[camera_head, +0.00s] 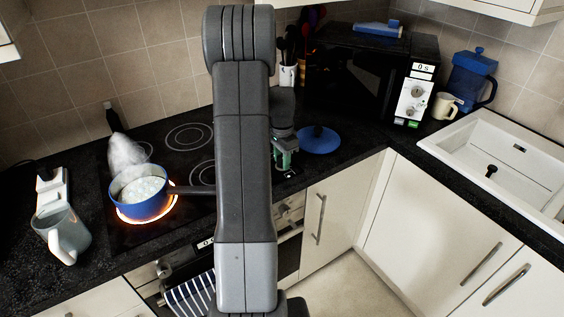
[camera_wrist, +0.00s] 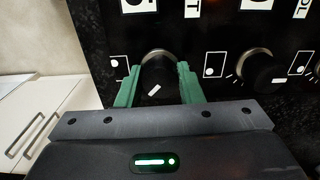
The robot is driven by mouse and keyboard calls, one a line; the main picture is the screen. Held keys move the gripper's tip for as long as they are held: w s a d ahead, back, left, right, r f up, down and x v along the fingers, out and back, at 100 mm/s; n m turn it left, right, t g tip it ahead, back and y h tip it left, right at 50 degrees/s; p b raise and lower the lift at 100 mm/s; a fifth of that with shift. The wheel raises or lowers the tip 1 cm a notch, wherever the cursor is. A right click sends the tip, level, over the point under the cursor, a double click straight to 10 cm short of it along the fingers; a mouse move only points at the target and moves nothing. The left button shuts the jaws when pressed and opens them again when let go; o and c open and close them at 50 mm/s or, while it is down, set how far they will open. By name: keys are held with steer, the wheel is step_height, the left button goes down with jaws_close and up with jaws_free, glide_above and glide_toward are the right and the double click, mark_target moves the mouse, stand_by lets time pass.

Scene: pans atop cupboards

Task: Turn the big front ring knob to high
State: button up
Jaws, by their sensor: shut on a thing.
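My gripper (camera_wrist: 157,85) has its green fingers on both sides of a black knob (camera_wrist: 158,72) in the wrist view, shut on it. The knob's white pointer mark is tilted, slanting up to the right. A ring symbol is printed to its left. In the head view my gripper (camera_head: 285,158) is down at the hob's right front, and the knob is hidden there. The front left ring (camera_head: 122,215) glows orange under a blue pan (camera_head: 141,197) with bubbling white contents and rising steam.
Another knob (camera_wrist: 258,70) sits close to the right of the held one in the wrist view. A blue lid (camera_head: 319,139) lies right of my gripper. A grey mug (camera_head: 62,238) stands at the left, and the pan's handle (camera_head: 192,190) points towards my arm.

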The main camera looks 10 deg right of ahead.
steer(key=shift+n, duration=0.8)
steer(key=o, duration=1)
steer(key=shift+c, duration=0.2)
step_height(320, 180, up, 14)
steer(key=b, duration=0.1)
steer(key=shift+b, duration=0.4)
steer(key=shift+f, duration=0.1)
step_height(320, 180, down, 14)
steer(key=shift+p, duration=0.8)
steer(key=shift+r, duration=0.2)
